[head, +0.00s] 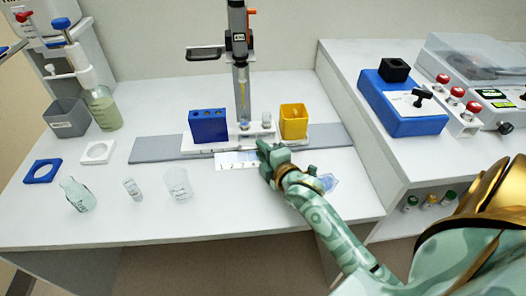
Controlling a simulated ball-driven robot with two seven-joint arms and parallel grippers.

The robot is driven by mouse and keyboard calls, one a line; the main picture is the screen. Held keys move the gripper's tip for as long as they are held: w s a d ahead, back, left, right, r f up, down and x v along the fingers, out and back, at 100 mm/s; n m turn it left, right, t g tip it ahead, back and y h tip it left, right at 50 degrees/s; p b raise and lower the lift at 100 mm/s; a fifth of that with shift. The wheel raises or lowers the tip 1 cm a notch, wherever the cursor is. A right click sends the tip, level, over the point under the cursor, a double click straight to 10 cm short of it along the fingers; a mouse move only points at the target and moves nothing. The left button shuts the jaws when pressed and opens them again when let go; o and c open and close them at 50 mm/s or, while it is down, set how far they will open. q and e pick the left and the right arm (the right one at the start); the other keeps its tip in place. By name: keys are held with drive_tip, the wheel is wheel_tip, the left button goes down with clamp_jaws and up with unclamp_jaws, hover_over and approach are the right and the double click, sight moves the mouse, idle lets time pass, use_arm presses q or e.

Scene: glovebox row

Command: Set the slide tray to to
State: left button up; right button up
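A flat white tray (232,161) with marks along its front edge lies on the bench, in front of a grey rail (160,149). It looks like the slide tray. My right gripper (262,150) is at the tray's right end, and its hand hides that end. I cannot tell whether the fingers touch the tray or whether they are open or shut.
Behind the tray stand a blue block (208,126), a yellow cup (293,121) and an upright dispenser (238,60). Glassware, including a beaker (177,184) and a flask (77,194), stands at front left. A blue device (402,106) sits on the right bench.

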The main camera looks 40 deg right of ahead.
clamp_jaws()
drive_tip(key=w+a, duration=0.1)
drive_tip(key=w+a+p, duration=0.1)
drive_tip(key=a, duration=0.1)
drive_tip(key=w+a, duration=0.1)
drive_tip(key=a, duration=0.1)
drive_tip(key=shift+p, duration=0.35)
drive_tip(key=shift+w+a, duration=0.2)
drive_tip(key=shift+a, duration=0.1)
drive_tip(key=shift+o, duration=1.8)
unclamp_jaws()
